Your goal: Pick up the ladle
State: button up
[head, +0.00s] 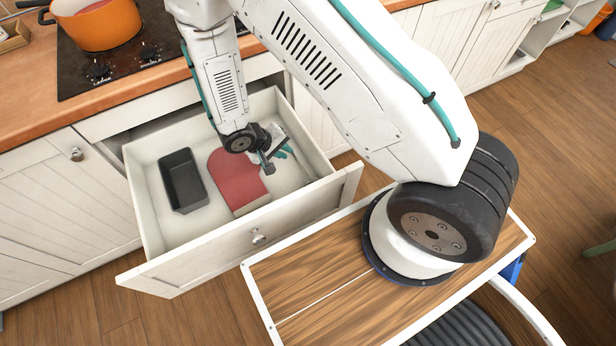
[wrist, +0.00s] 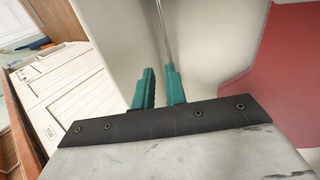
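A thin metal rod (wrist: 162,32), which looks like the ladle's handle, runs down from the top edge of the wrist view to my gripper's right finger. The ladle's bowl is not in sight, and I cannot make out the ladle in the head view. My gripper (wrist: 160,88) has teal fingers with a gap between them. The rod meets the right finger's tip; I cannot tell whether it touches. In the head view my gripper (head: 284,153) is low inside the open drawer (head: 150,205), at its right side, partly hidden by my wrist.
A red board (head: 236,172) lies in the drawer left of my gripper, and a black tray (head: 182,181) lies further left. The drawer walls surround my gripper. An orange pot (head: 97,27) stands on the stove (head: 125,60) behind.

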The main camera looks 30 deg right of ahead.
aim_at(298, 162)
jog(key=f, duration=0.2)
jog(key=shift+s+f, duration=0.3)
jog(key=shift+s, duration=0.05)
jog(key=x, duration=0.7)
jog(key=shift+w+f, duration=0.15)
jog(key=shift+w, duration=0.2)
grip_shut()
